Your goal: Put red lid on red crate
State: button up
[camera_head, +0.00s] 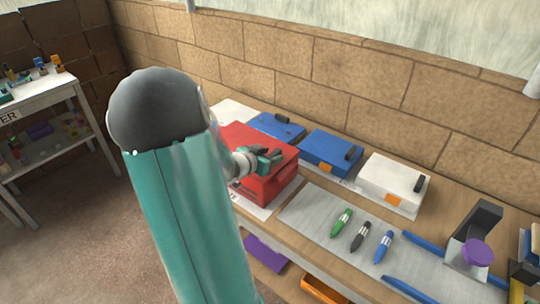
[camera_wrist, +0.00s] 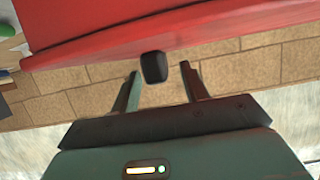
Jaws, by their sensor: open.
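The red crate (camera_head: 275,188) stands on the bench left of the middle, partly hidden by my arm. A flat red top (camera_head: 240,138), which looks like the red lid, lies over it; I cannot tell whether it is fully seated. My gripper (camera_head: 268,160) is at the top of the red crate. In the wrist view a red surface (camera_wrist: 200,30) fills the upper part, with a black knob (camera_wrist: 154,67) at its edge. My gripper's two fingers (camera_wrist: 160,82) are apart, with the knob between or just beyond their tips. Contact is not clear.
A blue box (camera_head: 330,150) and a white box (camera_head: 390,183), each with a black handle, stand to the right. A blue piece (camera_head: 275,127) is behind. Markers (camera_head: 361,236) lie on a grey mat (camera_head: 310,212). A brick wall (camera_head: 320,80) rises behind the bench.

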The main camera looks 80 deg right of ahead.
jog(key=v, duration=1.3)
jog(key=shift+a, duration=0.2)
jog(key=shift+w+r, duration=0.15)
jog(key=shift+w, duration=0.05)
jog(key=w+a+r+n+t, duration=0.25)
jog(key=w+t, duration=0.25)
jog(key=w, duration=0.3)
jog(key=w+a+r+n+t, duration=0.25)
jog(key=w+t, duration=0.25)
jog(key=w, duration=0.3)
jog(key=w+a+r+n+t+y, duration=0.2)
jog(key=w+a+n+t+y, duration=0.15)
jog(key=a, duration=0.35)
jog(key=w+a+r+n+t+y, duration=0.1)
jog(key=w+a+n+t+y, duration=0.15)
jog(key=w+a, duration=0.4)
jog(key=s+a+r+n+y, duration=0.25)
jog(key=a+n+y, duration=0.4)
jog(key=a, duration=1.05)
jog(key=s+a+f+n+g, duration=0.1)
jog(key=s+a+n+g, duration=0.4)
jog(key=s, duration=0.7)
jog(key=shift+a, duration=0.9)
